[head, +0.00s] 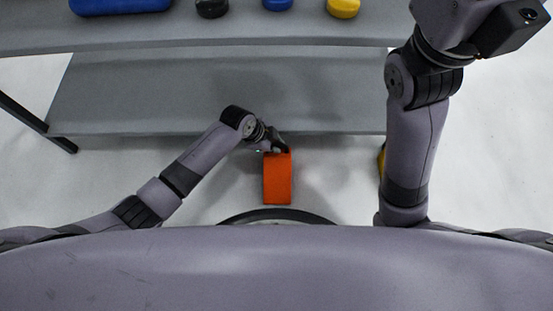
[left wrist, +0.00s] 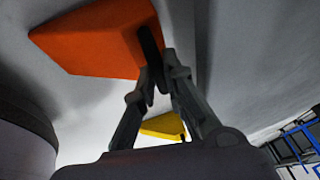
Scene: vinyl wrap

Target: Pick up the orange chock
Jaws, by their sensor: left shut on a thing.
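The orange chock (head: 278,182) is a block-like wedge in front of the grey shelf unit, near my body in the head view. My left gripper (head: 277,147) is at the chock's far end. The finger on the chock's far side is partly hidden. I cannot tell whether the chock is touching the floor. My right arm extends along the right side, but its fingers do not show.
The grey lower shelf (head: 120,95) lies just beyond the left gripper. The upper shelf holds a blue case (head: 120,5) and blue (head: 277,4) and yellow (head: 343,7) items. A yellow object (head: 381,160) is mostly hidden behind my right arm. Pale floor is clear around the chock.

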